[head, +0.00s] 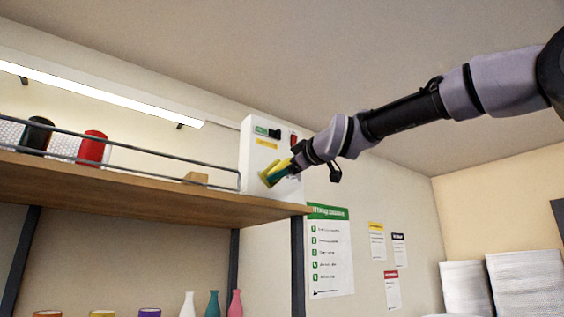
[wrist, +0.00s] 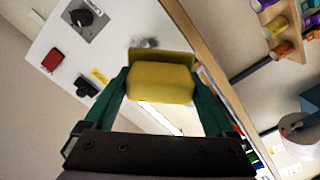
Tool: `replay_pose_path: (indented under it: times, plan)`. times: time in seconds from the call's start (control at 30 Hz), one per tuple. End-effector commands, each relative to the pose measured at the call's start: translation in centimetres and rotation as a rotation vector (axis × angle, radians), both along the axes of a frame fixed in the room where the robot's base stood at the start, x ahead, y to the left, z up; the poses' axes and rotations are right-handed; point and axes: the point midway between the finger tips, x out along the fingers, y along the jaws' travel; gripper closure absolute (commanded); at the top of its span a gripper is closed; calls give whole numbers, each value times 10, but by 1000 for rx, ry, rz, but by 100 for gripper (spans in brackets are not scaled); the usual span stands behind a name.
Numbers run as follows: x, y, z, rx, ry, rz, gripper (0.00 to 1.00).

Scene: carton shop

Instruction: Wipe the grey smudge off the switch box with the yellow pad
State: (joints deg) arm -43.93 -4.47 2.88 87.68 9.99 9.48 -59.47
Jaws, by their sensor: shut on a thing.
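In the wrist view the switch box (wrist: 62,48) fills the upper left. A grey smudge (wrist: 149,42) shows on its face just above the pad. My gripper (head: 284,174) is at the lower part of the box's face. In the wrist view its green fingers (wrist: 160,88) are shut on the yellow pad (wrist: 160,82). The pad's far edge is at the face next to the smudge and may cover part of it. I cannot tell whether the pad touches the box.
The wooden shelf (head: 130,195) with a metal rail (head: 130,147) lies left of and below my gripper. A black can (head: 36,135) and a red can (head: 92,147) stand on it. A dark knob (wrist: 82,17) and a red switch (wrist: 52,60) protrude from the box.

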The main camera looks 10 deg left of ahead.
Motion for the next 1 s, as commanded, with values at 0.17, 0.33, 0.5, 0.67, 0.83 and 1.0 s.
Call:
replay_pose_path:
  times: [0.17, 0.33, 0.5, 0.67, 0.83, 1.0]
  plan:
    - [-13, 2, 17, 16, -15, 16, 55]
    - [-6, 11, 18, 16, -15, 18, 55]
    - [6, 25, 17, 15, -15, 17, 55]
    - [16, 37, 18, 17, -14, 18, 55]
    - [22, 45, 18, 17, -14, 18, 55]
    - [24, 47, 18, 17, -15, 17, 55]
